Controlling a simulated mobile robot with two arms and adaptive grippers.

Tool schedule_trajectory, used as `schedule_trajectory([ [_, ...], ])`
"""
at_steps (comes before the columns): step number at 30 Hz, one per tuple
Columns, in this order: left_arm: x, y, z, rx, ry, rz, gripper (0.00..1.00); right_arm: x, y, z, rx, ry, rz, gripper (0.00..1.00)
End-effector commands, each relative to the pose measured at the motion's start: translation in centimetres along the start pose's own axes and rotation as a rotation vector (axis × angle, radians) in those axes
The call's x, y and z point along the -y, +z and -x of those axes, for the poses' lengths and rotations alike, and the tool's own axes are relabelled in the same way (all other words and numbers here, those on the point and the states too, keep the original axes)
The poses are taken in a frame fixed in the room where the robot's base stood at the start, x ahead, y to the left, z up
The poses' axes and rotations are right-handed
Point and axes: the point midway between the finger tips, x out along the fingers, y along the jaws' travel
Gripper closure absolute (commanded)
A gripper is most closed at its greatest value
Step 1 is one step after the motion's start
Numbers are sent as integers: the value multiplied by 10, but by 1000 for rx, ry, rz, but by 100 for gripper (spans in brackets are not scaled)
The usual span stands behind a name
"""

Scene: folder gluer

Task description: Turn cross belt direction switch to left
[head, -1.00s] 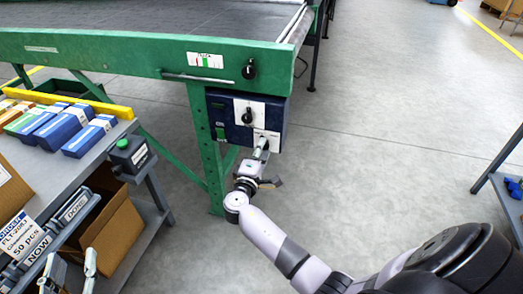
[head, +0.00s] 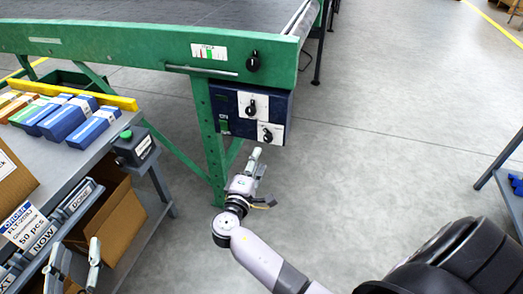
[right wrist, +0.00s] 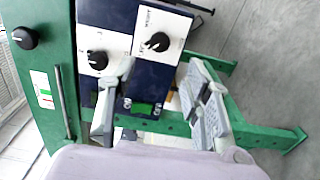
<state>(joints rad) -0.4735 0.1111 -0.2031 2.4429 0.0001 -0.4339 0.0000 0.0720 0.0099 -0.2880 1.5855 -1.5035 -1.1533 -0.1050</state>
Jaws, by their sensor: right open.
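The blue control box (head: 236,98) hangs under the green beam and carries two black knobs on white plates. The lower knob (head: 267,135) also shows in the right wrist view (right wrist: 156,42), with small lettering like "RIGHT" beside it; its exact pointer direction is too small to tell. The upper knob (head: 249,107) also shows there (right wrist: 97,60). My right gripper (head: 254,159) is open and empty, just below and apart from the box; its fingers show in the right wrist view (right wrist: 160,100). My left gripper (head: 78,253) has its fingers apart at the bottom left.
Another black knob (head: 252,61) sits on the green beam (head: 130,56). A green button (right wrist: 140,107) is on the box. The floor right of the box is clear.

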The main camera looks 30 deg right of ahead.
Motion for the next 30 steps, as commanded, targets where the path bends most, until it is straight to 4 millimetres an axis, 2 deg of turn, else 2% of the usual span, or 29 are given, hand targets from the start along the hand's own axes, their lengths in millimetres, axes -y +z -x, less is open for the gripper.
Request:
schedule_trajectory([
  [3, 0, 0, 0, 0, 0, 0, 60, 1, 0, 19, 0, -2, 0, 55],
  [8, 0, 0, 0, 0, 0, 0, 60, 0, 0, 30, 1, 0, -1, 55],
  [25, 0, 0, 0, 0, 0, 1, 60, 0, 0, 32, -2, -3, -3, 55],
  [30, 0, 0, 0, 0, 0, 1, 60, 17, 1, 37, -69, -113, -94, 55],
])
